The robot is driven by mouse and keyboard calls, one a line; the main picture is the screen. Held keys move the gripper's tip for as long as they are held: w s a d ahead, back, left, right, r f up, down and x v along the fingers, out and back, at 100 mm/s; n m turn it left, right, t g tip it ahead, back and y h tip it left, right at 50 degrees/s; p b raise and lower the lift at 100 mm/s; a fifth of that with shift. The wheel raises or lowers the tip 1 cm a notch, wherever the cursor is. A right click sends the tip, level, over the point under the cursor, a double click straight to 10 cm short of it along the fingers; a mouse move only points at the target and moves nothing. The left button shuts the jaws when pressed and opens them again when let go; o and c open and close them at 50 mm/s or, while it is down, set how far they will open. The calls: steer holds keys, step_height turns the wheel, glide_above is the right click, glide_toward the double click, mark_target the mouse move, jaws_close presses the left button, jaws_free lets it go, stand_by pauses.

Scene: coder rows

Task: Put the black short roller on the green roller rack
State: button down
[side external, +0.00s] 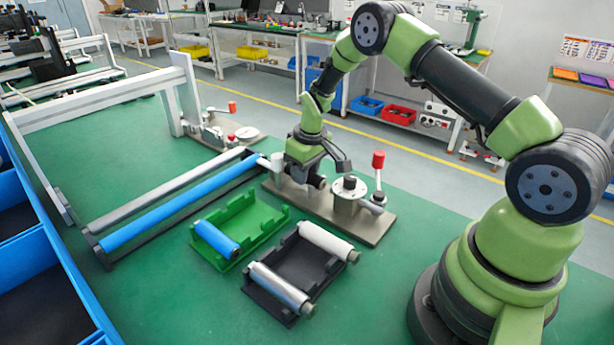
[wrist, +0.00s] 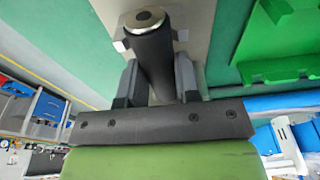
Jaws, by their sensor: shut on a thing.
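My gripper (side external: 306,172) is shut on the black short roller, above the grey base plate of a hand-lever fixture. In the wrist view the black roller (wrist: 154,58) sits between the two fingers (wrist: 157,75), its metal end facing the camera. In the side view the arm and gripper hide most of it. The green roller rack (side external: 262,221) lies on the green table, in front of and left of the gripper. A blue short roller (side external: 217,239) rests on its left side; its right part is bare. The rack also shows at the upper right of the wrist view (wrist: 275,45).
A black rack (side external: 297,263) beside the green one holds a white roller (side external: 329,241) and a silver roller (side external: 280,287). A red-handled fixture (side external: 350,192) stands right of the gripper. A long blue roller (side external: 180,205) lies left. The front table area is clear.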

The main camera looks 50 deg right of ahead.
steer(key=shift+r, duration=2.25)
steer(key=shift+r, duration=0.15)
steer(key=shift+r, duration=0.35)
step_height(320, 180, up, 6)
steer(key=a, duration=1.2)
steer(key=shift+g+y, duration=0.3)
steer(key=shift+y, duration=0.1)
steer(key=shift+f, duration=4.2)
steer(key=shift+f, duration=0.2)
